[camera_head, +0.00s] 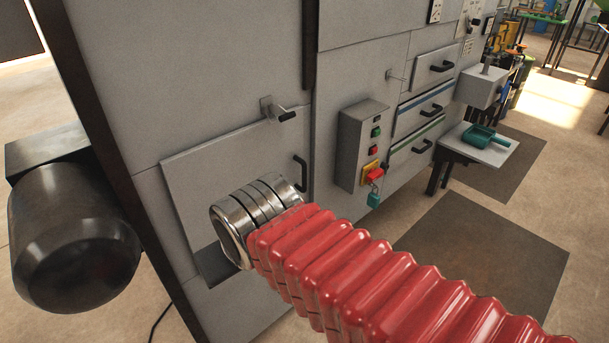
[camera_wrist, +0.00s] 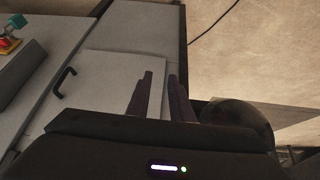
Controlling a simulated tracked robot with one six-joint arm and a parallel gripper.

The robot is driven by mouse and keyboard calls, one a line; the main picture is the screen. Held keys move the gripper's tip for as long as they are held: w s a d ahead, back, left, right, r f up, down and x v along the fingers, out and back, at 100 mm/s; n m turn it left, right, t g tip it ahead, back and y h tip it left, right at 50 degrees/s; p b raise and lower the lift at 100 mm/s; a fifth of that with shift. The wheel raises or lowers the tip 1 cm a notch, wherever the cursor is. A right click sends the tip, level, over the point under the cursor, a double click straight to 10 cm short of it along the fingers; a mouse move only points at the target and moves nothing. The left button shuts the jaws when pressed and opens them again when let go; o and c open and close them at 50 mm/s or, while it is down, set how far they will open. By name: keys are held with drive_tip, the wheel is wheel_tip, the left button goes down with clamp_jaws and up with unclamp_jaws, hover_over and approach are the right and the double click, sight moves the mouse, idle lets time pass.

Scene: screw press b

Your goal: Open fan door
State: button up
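The fan door appears to be the pale grey panel (camera_head: 195,170) low on the grey cabinet. It looks shut. Its black handle (camera_head: 301,172) is at its right edge, and a small latch with a black knob (camera_head: 278,111) sits at its top edge. In the wrist view the door (camera_wrist: 105,75) is seen turned over, with the handle (camera_wrist: 64,82) at left. My gripper (camera_wrist: 160,75) points at the cabinet with its fingers apart and nothing between them. It is clear of the handle. In the head view my red-sleeved arm hides the gripper and part of the door.
A control box (camera_head: 362,145) with buttons, a red switch and a teal padlock (camera_head: 374,197) juts out right of the door. Drawers (camera_head: 420,108) and a shelf with a green scoop (camera_head: 482,137) lie further right. A black motor (camera_head: 72,235) stands at left.

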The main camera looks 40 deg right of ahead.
drive_tip(key=w+d+f+t+h, duration=0.2)
drive_tip(key=w+d, duration=0.6)
drive_tip(key=d, duration=0.4)
drive_tip(key=w+d+f+t+h, duration=0.25)
drive_tip(key=w+d, duration=0.45)
drive_tip(key=d, duration=0.4)
drive_tip(key=t, duration=0.3)
approach(304, 187)
wheel_tip(304, 187, up, 4)
drive_tip(key=w+a, duration=0.1)
drive_tip(key=w, duration=0.1)
drive_tip(key=s+d+f+m+t+y, duration=0.1)
drive_tip(key=s+d+f+t+y, duration=0.1)
drive_tip(key=s, duration=0.4)
drive_tip(key=shift+d+f+m+t, duration=0.35)
drive_tip(key=shift+f+t, duration=0.2)
drive_tip(key=shift+t, duration=0.6)
drive_tip(key=shift+w, duration=0.1)
drive_tip(key=w, duration=0.4)
drive_tip(key=w+d, duration=0.1)
drive_tip(key=w, duration=0.4)
drive_tip(key=w+d, duration=0.1)
drive_tip(key=w, duration=0.3)
drive_tip(key=shift+w+d, duration=0.15)
drive_tip(key=shift+w, duration=0.05)
